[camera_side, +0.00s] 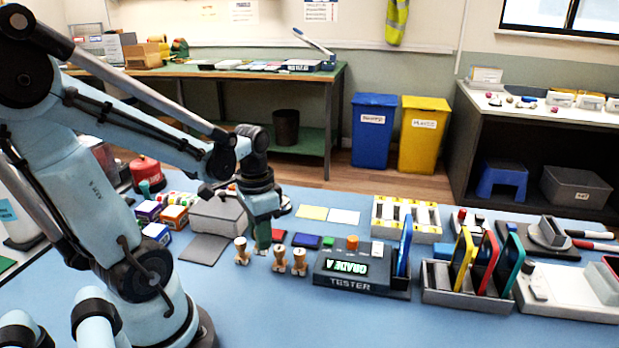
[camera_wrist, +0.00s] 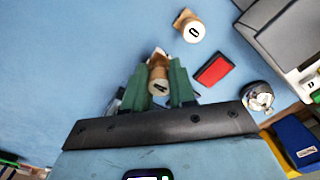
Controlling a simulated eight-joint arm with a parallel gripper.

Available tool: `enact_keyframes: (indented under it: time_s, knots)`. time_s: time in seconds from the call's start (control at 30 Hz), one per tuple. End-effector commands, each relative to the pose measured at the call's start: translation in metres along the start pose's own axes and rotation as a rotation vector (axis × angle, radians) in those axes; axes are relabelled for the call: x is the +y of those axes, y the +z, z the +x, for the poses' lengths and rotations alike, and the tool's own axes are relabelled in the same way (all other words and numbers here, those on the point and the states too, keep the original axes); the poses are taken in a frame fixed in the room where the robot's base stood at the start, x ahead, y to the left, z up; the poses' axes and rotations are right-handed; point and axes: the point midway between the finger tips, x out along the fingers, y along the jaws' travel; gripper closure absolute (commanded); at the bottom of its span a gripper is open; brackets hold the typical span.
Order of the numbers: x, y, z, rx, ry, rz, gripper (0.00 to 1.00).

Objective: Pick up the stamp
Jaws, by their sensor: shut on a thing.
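In the wrist view, my gripper (camera_wrist: 158,88) has its two green fingers shut on a wooden stamp (camera_wrist: 158,76) with a round top and a small black mark. A second wooden stamp (camera_wrist: 192,29) stands apart beyond the fingers. In the side view, my gripper (camera_side: 262,246) is low over the blue table among the stamps. One stamp (camera_side: 241,251) shows to its left, and two more, a near one (camera_side: 279,260) and a farther one (camera_side: 299,262), stand to its right. The side view does not clearly show the grip.
A red ink pad (camera_wrist: 213,70) lies beside the gripper. A grey mat (camera_side: 204,249) and grey box (camera_side: 217,215) are to the left.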

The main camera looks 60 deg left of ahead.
Motion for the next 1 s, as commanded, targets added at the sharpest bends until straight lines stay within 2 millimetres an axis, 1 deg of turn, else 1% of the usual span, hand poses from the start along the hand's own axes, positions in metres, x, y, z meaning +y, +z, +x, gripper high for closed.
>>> enact_keyframes:
  time_s: [0.27, 0.5, 0.6, 0.8, 1.0]
  knots:
    - [0.035, 0.002, -0.020, 0.000, 0.000, 0.007, 1.00]
    - [0.072, 0.003, -0.042, 0.000, 0.000, 0.009, 1.00]
    - [0.084, 0.004, -0.050, 0.000, 0.000, 0.007, 1.00]
    - [0.100, 0.004, -0.059, 0.000, 0.000, 0.002, 1.00]
    - [0.104, 0.004, -0.062, 0.000, 0.000, -0.001, 1.00]
